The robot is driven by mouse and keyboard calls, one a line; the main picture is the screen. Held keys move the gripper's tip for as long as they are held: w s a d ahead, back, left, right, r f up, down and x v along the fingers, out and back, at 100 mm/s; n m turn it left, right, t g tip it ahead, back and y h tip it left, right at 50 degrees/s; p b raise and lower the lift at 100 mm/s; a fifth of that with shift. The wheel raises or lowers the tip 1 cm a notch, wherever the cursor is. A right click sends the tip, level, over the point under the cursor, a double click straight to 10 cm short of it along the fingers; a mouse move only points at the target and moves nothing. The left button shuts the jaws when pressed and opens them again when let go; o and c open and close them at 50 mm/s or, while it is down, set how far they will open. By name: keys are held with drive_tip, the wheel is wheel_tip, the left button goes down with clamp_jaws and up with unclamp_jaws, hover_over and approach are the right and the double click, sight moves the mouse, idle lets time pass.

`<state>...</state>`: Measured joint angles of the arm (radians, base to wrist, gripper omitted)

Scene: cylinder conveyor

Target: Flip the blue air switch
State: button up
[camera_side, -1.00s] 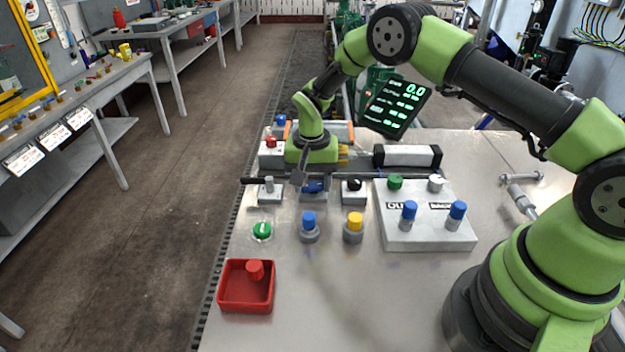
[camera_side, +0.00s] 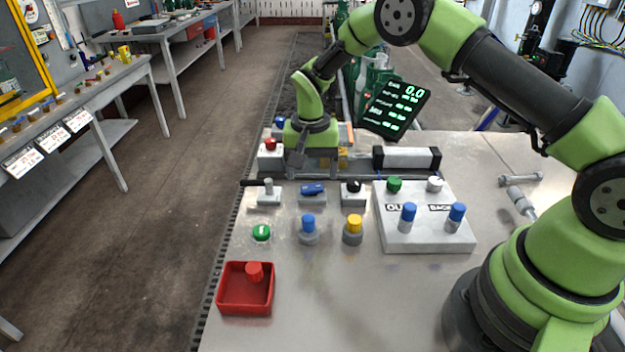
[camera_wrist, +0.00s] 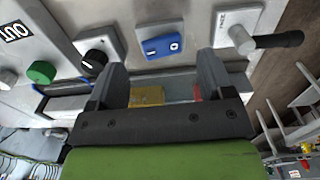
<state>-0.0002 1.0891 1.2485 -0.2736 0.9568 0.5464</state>
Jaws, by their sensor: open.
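The blue air switch (camera_side: 313,189) is a blue rocker on a small grey block in the row of controls at the middle of the bench. In the wrist view the rocker (camera_wrist: 160,46) carries white marks like "I" and "0". My gripper (camera_side: 298,166) is just behind the switch and above the bench, apart from it. In the wrist view its two fingers (camera_wrist: 163,70) are spread wide with nothing between them, and the rocker shows just beyond the gap between the tips.
A lever switch (camera_side: 267,191) stands left of the blue switch and a black knob (camera_side: 354,187) right of it. Blue and yellow knobs (camera_side: 353,230) stand in front. A red tray (camera_side: 246,305) is front left. A white button panel (camera_side: 428,240) is on the right.

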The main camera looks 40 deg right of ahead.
sight(312, 187)
wheel_tip(312, 187, up, 6)
drive_tip(key=shift+r, duration=0.1)
drive_tip(key=c, duration=0.3)
drive_tip(key=shift+n, duration=0.4)
drive_tip(key=shift+c, duration=0.5)
drive_tip(key=n, duration=0.5)
drive_tip(key=f+n, duration=0.1)
drive_tip(key=n, duration=1.1)
drive_tip(key=shift+w+d+f, duration=0.2)
drive_tip(key=shift+f, duration=0.05)
wheel_tip(312, 187, down, 9)
drive_tip(key=shift+r, duration=0.1)
